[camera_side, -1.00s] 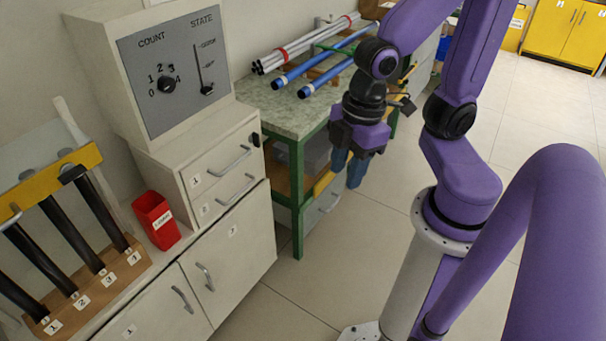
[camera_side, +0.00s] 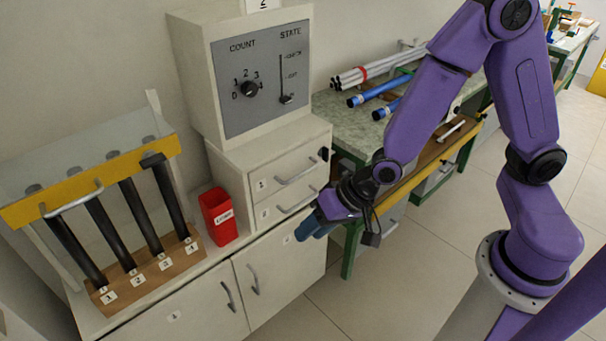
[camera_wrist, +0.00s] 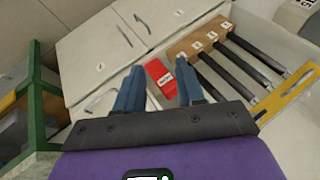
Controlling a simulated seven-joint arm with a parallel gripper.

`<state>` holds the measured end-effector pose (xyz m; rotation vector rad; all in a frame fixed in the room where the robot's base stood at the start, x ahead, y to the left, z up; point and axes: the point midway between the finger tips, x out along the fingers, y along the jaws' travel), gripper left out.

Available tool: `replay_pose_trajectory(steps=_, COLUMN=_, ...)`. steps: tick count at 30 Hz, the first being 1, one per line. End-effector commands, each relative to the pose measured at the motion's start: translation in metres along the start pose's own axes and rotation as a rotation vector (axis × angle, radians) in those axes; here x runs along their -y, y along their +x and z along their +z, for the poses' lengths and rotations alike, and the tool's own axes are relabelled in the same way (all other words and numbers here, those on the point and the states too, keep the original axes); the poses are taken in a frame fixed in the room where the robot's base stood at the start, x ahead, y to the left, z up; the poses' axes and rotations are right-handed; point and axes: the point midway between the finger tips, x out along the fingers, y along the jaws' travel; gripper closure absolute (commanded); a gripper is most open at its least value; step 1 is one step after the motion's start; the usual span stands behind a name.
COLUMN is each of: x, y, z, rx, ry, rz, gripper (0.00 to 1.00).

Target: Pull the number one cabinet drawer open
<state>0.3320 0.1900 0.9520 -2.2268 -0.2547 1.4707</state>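The number one drawer (camera_side: 266,187) is the upper drawer of the white cabinet in the side view. It looks shut, its front level with the drawer below. Its silver bar handle (camera_side: 296,171) is clear of my gripper. The number two drawer (camera_side: 268,212) with its own handle is just under it and also looks shut. My gripper (camera_side: 312,228) is low in front of the cabinet, below and right of the drawer handles, touching neither that I can see. In the wrist view its blue fingers (camera_wrist: 159,88) are apart with nothing held; a drawer handle (camera_wrist: 98,98) shows left of them.
A panel box (camera_side: 262,80) with a dial and slider stands on the drawers. A red bin (camera_side: 218,216) and a rack of black rods (camera_side: 140,215) stand left on the counter. A green-legged bench (camera_side: 350,125) with rods is at right. Open floor lies in front.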

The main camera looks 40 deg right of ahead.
Motion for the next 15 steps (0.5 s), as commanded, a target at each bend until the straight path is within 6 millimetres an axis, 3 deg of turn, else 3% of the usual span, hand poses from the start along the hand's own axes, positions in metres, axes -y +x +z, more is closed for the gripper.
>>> replay_pose_trajectory(steps=1, x=-0.008, y=0.016, z=-0.009, rx=-0.048, ry=0.083, rz=-0.004, gripper=0.62)
replay_pose_trajectory(steps=6, x=-0.034, y=0.056, z=-0.041, rx=-0.235, ry=0.350, rz=-0.064, gripper=0.62)
replay_pose_trajectory(steps=15, x=-0.109, y=0.092, z=-0.085, rx=-0.580, ry=0.711, rz=-0.235, gripper=0.62)
